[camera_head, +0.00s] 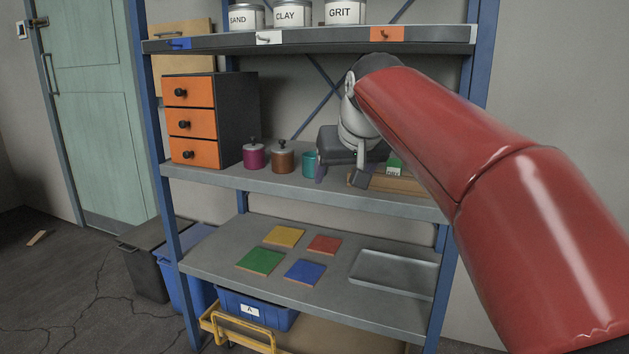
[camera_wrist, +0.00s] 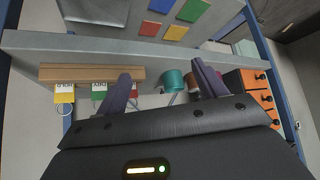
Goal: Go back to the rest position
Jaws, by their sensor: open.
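My gripper (camera_head: 341,174) is at the middle shelf of a blue-framed rack, at the end of my red arm. In the wrist view its two dark fingers (camera_wrist: 163,88) are spread apart with nothing held between them. A teal cup (camera_head: 309,160) stands on the shelf just left of my gripper; it also shows beyond the fingers in the wrist view (camera_wrist: 173,80). My wrist hides part of the shelf behind it.
Magenta (camera_head: 256,157) and brown (camera_head: 283,158) lidded jars and an orange drawer unit (camera_head: 194,122) stand left. The upper shelf (camera_head: 330,41) is overhead; colored tiles and a grey tray (camera_head: 394,273) lie below.

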